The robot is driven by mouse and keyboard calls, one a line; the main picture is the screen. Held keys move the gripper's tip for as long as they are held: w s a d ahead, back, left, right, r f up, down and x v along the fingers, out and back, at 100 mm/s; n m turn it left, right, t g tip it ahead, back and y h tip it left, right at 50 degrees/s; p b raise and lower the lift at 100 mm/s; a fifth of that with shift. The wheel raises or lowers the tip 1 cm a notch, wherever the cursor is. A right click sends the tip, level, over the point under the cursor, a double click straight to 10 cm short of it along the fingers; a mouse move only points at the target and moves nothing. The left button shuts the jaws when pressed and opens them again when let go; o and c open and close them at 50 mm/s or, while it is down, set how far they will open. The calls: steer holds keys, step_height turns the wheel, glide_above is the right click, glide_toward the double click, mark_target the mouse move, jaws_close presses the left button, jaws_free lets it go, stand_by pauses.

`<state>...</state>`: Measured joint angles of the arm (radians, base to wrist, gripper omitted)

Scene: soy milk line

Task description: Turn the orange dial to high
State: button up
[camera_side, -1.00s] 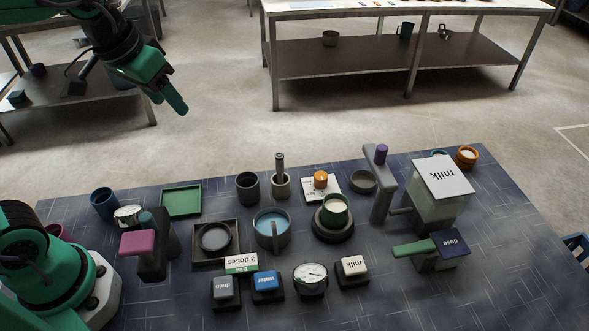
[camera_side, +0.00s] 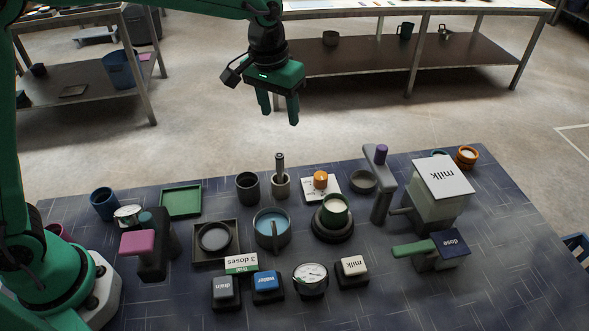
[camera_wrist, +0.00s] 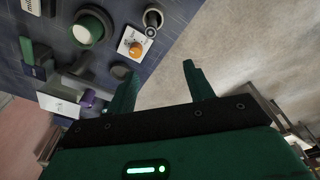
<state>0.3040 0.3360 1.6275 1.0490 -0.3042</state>
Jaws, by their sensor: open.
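The orange dial (camera_side: 320,179) sits on a white marked plate (camera_side: 330,195) near the back edge of the table. It also shows in the wrist view (camera_wrist: 136,49), above and left of the fingers. The marks on the plate are too small to read. My gripper (camera_side: 280,112) is open and empty, pointing down. In the side view it hangs high, up and to the left of the dial, and touches nothing. Its two fingers also show in the wrist view (camera_wrist: 160,82).
A dark cup with a stirring tool (camera_side: 281,180) stands left of the dial, and a grey dish (camera_side: 363,181) right of it. A green cup of white liquid (camera_side: 335,210) stands just in front. The tall purple-topped lever (camera_side: 381,185) rises to the right. Air above the dial is clear.

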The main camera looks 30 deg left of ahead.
steer(key=g, duration=0.1)
glide_above(321, 176)
step_height(321, 176, down, 10)
steer(key=shift+f, duration=0.15)
steer(key=shift+f, duration=3.9)
steer(key=c, duration=1)
